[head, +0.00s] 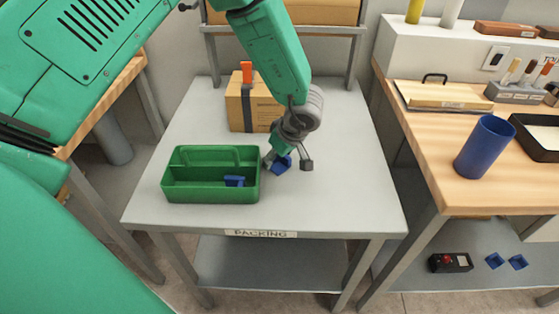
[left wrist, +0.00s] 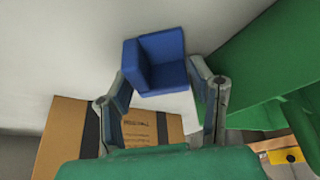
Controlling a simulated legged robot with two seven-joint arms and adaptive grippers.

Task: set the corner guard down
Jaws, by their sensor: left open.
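A blue corner guard (head: 283,164) is at the grey packing table (head: 330,208), right of the green tote (head: 210,196). My left gripper (head: 288,162) is over it with its fingers spread. In the left wrist view the corner guard (left wrist: 160,70) shows between and just beyond the open fingertips (left wrist: 160,82); whether either finger touches it I cannot tell. The guard appears to rest on the table top. Another blue piece (head: 234,181) lies in the tote's front compartment. My right gripper is not in view.
A cardboard box (head: 240,108) with an orange-handled tool stands behind the gripper. The table's right side is clear. On the wooden bench at right stand a blue cylinder (head: 484,148) and a black tray (head: 540,150). Two blue pieces (head: 494,261) lie on its lower shelf.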

